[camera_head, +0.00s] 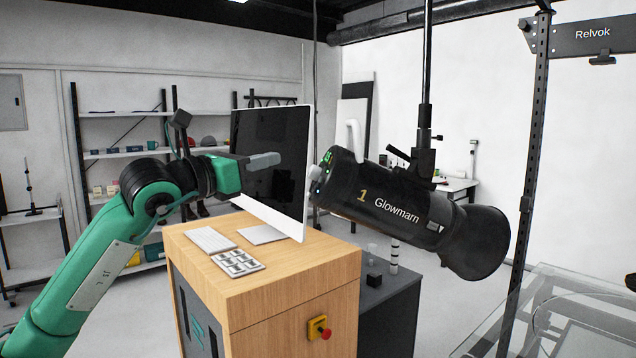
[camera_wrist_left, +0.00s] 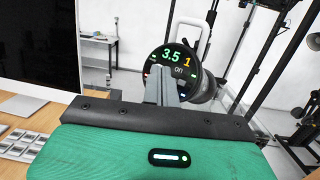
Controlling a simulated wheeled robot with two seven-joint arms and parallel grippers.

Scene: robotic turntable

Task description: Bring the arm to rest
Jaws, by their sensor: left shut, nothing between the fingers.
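My left arm, green with black joints, comes in from the left in the head view. Its gripper (camera_head: 264,161) is shut and empty, raised in front of the dark monitor screen and pointing right. In the left wrist view the shut fingers (camera_wrist_left: 161,84) point at the back of a black studio lamp (camera_wrist_left: 178,62). That lamp's round display reads 3.5, 1 and "on". In the head view the lamp (camera_head: 400,205), marked "1 Glowmarn", hangs from a pole to the right of the fingertips, with a gap between. My right gripper is not in view.
A wooden-topped desk (camera_head: 310,269) carries the monitor (camera_head: 270,160), a keyboard (camera_head: 210,239) and a button pad (camera_head: 238,262). A red stop button (camera_head: 319,327) is on its front. A dark upright post (camera_head: 530,160) and a glass-topped table (camera_head: 590,310) stand at the right.

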